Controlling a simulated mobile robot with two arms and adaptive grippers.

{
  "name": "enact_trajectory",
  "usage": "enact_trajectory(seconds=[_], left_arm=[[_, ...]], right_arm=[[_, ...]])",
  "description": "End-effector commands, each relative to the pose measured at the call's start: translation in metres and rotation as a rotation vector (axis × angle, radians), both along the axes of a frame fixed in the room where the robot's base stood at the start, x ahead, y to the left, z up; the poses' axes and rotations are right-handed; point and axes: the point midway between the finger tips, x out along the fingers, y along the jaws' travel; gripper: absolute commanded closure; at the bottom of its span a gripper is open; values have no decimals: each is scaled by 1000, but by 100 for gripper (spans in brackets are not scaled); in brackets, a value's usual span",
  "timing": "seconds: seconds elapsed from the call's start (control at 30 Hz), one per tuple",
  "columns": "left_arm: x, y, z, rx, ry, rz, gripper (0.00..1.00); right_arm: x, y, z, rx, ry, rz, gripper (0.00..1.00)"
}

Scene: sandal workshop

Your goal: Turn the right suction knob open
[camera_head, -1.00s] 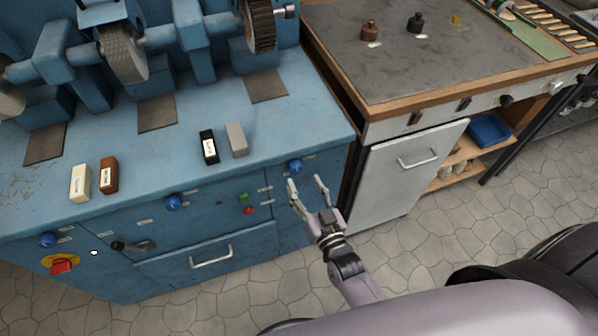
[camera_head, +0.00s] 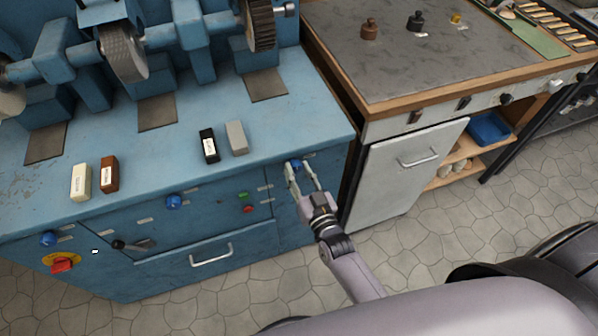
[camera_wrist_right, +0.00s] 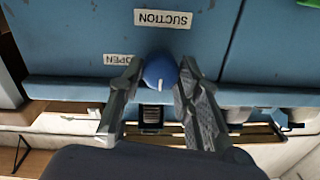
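The right suction knob (camera_head: 297,163) is a round blue knob on the front of the blue machine, near its right corner. In the right wrist view the knob (camera_wrist_right: 160,71) has a white mark pointing down in the picture. The SUCTION label (camera_wrist_right: 163,19) and the OPEN label (camera_wrist_right: 118,59) beside it appear upside down. My right gripper (camera_head: 297,167) is open, with one finger on each side of the knob. A narrow gap seems to show at the left finger in the wrist view; contact at the right one I cannot tell. My left gripper is out of view.
Other blue knobs (camera_head: 173,202) (camera_head: 48,239), green and red buttons (camera_head: 245,203), a red switch (camera_head: 62,264) and a drawer handle (camera_head: 211,256) are on the machine front. A white cabinet door (camera_head: 399,180) stands right of it. The stone floor is clear in front.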

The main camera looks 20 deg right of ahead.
Motion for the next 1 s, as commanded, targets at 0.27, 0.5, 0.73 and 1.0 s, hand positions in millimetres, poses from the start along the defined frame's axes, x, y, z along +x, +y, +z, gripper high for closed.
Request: enact_trajectory(seconds=[0.27, 0.5, 0.73, 1.0], left_arm=[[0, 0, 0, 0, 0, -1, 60], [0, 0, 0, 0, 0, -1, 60], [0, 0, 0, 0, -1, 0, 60], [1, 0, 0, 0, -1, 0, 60]], right_arm=[[0, 0, 0, 0, 0, 0, 90], [0, 0, 0, 3, 0, 0, 97], [0, 0, 0, 59, 2, 1, 97], [0, 0, -1, 243, 10, 1, 97]])
